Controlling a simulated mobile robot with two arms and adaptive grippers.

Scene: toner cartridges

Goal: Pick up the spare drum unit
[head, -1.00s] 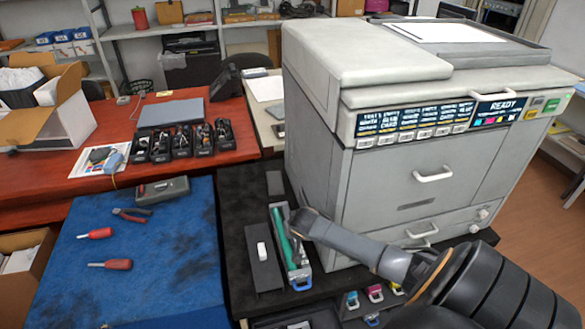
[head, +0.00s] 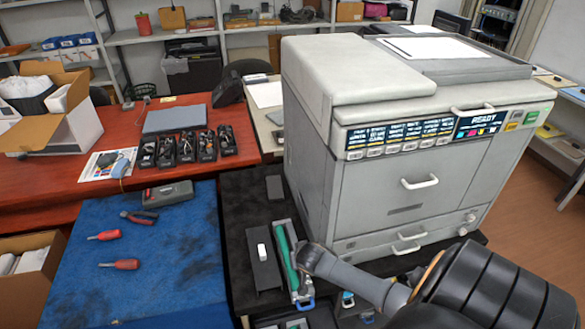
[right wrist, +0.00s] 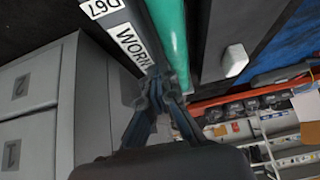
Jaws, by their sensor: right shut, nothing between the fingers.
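A green drum cylinder (head: 286,262) lies in a narrow grey tray with a blue tab (head: 306,304), on the dark table left of the printer. In the right wrist view the green cylinder (right wrist: 168,30) runs beside a white label reading "WORN" (right wrist: 131,45). I see no label marking a spare. My right gripper (head: 303,258) is at the right side of this tray, close above it. In the right wrist view its fingers (right wrist: 163,84) are together and empty, near the cylinder; contact is unclear. My left gripper is out of view.
The large grey printer (head: 410,185) stands just right of the tray. A dark flat panel with a white block (head: 262,252) lies left of it. Colored cartridge ends (head: 347,299) show below the table edge. A blue mat (head: 170,255) with tools lies further left.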

